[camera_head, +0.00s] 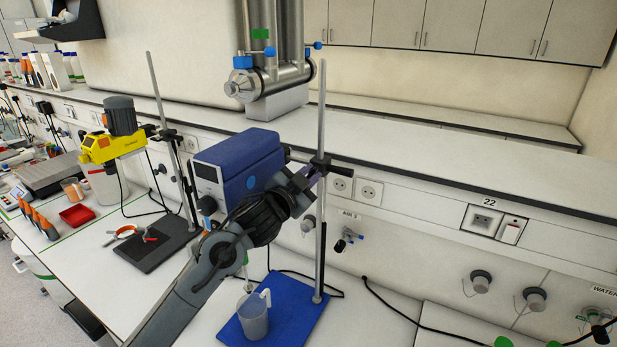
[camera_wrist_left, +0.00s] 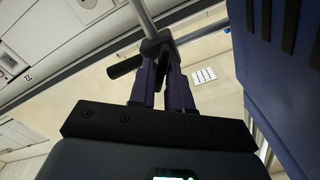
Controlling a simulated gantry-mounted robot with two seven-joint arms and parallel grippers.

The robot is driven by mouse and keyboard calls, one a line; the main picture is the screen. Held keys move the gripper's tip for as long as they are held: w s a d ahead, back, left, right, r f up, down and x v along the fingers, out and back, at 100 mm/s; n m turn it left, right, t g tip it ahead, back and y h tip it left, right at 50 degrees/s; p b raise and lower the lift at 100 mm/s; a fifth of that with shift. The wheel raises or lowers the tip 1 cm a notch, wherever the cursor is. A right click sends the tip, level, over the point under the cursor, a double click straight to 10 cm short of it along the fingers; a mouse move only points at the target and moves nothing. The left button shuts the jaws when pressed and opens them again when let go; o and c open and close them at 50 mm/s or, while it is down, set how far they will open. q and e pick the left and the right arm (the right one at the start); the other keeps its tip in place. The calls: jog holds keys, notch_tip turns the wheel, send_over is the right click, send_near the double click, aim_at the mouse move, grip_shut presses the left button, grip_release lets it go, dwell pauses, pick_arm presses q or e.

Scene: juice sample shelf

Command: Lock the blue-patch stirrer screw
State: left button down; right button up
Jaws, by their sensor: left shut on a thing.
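The blue stirrer (camera_head: 240,165) is mounted on an upright metal rod (camera_head: 322,110) above a blue base plate (camera_head: 300,310). A black clamp (camera_head: 321,162) joins it to the rod; the clamp also shows in the left wrist view (camera_wrist_left: 156,43). My left gripper (camera_head: 308,180) is at the clamp, beside the stirrer. In the left wrist view its two purple fingers (camera_wrist_left: 161,74) are shut on a dark screw at the clamp. The screw is mostly hidden between the fingers, so its turn cannot be told. My right gripper is not in view.
A clear jug (camera_head: 253,318) stands on the blue plate under the stirrer. A yellow stirrer (camera_head: 112,146) on its own stand is to the left. Wall taps (camera_head: 480,281) and black cables are at the right. The stirrer body is close beside my left gripper.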

pick_arm(q)
jog(key=c, duration=1.1)
grip_release()
jog(key=shift+s+a, duration=0.1)
jog(key=shift+s, duration=0.05)
jog(key=shift+b+v, duration=1.1)
jog(key=shift+v, duration=4.15)
jog(key=shift+o, duration=0.2)
